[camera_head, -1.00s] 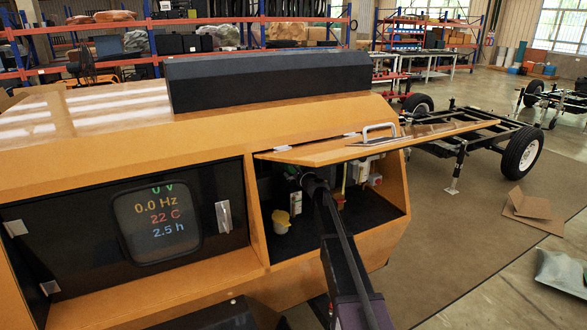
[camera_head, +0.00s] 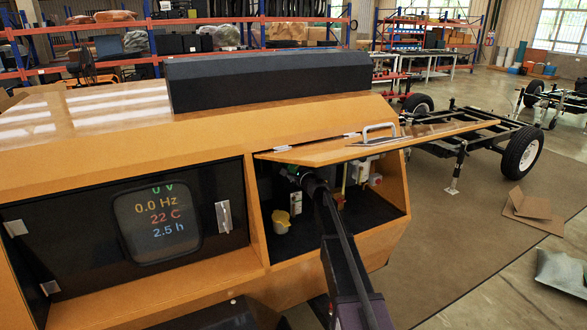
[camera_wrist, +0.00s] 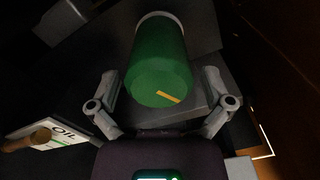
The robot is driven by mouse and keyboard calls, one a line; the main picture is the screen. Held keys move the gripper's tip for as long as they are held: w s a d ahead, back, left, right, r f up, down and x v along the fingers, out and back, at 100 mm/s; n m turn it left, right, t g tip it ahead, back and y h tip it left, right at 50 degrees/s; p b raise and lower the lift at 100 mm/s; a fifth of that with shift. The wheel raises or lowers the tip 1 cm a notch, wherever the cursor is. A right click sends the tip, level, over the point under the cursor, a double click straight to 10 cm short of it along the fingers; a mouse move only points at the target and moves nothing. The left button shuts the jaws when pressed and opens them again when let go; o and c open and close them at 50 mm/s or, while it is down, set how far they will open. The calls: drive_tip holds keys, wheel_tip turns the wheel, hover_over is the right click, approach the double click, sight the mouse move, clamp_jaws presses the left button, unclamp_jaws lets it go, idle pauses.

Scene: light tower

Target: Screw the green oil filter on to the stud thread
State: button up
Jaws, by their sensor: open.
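The green oil filter (camera_wrist: 160,68) is in the upper middle of the wrist view, a green cylinder with a short yellow mark on its near end and a pale rim at its far end. My gripper (camera_wrist: 162,80) is open, with one finger on each side of the filter's near end; dark gaps show between fingers and filter. In the head view my gripper (camera_head: 306,176) reaches into the open compartment, and only a bit of green (camera_head: 292,169) shows beside it. The stud thread is hidden in both views.
The compartment has a raised orange door (camera_head: 345,148) above my arm. A yellow-topped container (camera_head: 282,222) stands on its floor at left. A red-and-white fitting (camera_head: 375,179) is at right. In the wrist view an OIL label (camera_wrist: 62,133) is at lower left.

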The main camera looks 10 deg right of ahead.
drive_tip(key=shift+n, duration=2.6)
drive_tip(key=shift+n, duration=2.6)
drive_tip(key=c, duration=1.1)
drive_tip(key=shift+m, duration=0.3)
